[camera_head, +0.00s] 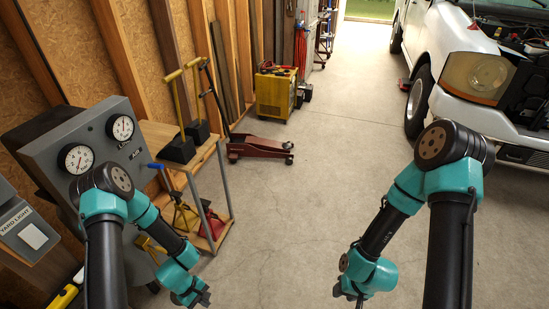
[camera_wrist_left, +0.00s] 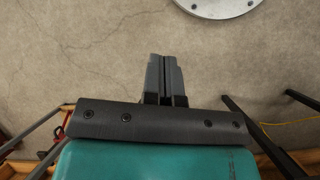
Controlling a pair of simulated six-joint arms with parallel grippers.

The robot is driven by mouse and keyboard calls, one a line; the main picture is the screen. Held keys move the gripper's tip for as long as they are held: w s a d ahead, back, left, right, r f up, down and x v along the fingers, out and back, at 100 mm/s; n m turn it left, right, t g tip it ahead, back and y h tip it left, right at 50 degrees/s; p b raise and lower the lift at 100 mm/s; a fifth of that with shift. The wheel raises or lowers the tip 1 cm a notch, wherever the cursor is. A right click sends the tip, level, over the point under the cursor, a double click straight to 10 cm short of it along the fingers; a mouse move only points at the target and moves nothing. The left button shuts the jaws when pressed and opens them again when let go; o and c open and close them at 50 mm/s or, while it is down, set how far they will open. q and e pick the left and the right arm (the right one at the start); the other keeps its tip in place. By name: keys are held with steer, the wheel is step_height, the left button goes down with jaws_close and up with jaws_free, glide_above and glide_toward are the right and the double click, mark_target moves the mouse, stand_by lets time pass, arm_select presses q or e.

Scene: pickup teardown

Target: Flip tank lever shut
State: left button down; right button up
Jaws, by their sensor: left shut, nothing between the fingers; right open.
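A blue lever (camera_head: 155,166) sticks out at the right side of a grey panel (camera_head: 60,130) with two round gauges. The lever is small in the head view, and its exact position is hard to tell. My left gripper (camera_head: 203,298) is low, below and to the right of the lever and apart from it. In the left wrist view its fingers (camera_wrist_left: 165,62) are together and empty over the concrete floor. My right gripper (camera_head: 348,294) is open and empty over the floor, far right of the panel. The tank itself is not clearly visible.
A wooden shelf cart (camera_head: 195,150) with yellow-handled tools stands beside the panel. A red floor jack (camera_head: 258,149) and a yellow machine (camera_head: 275,93) are farther back. A white truck (camera_head: 470,75) stands at right. The middle floor is clear. A pale disc (camera_wrist_left: 220,6) shows in the wrist view.

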arm_select(q)
step_height(320, 180, up, 12)
steer(key=s+d+m+t+y, duration=0.1)
steer(key=d+m+t+y, duration=0.1)
steer(key=m, duration=0.7)
steer(key=shift+d+t, duration=0.4)
steer(key=shift+t, duration=0.1)
steer(key=shift+s+f, duration=0.1)
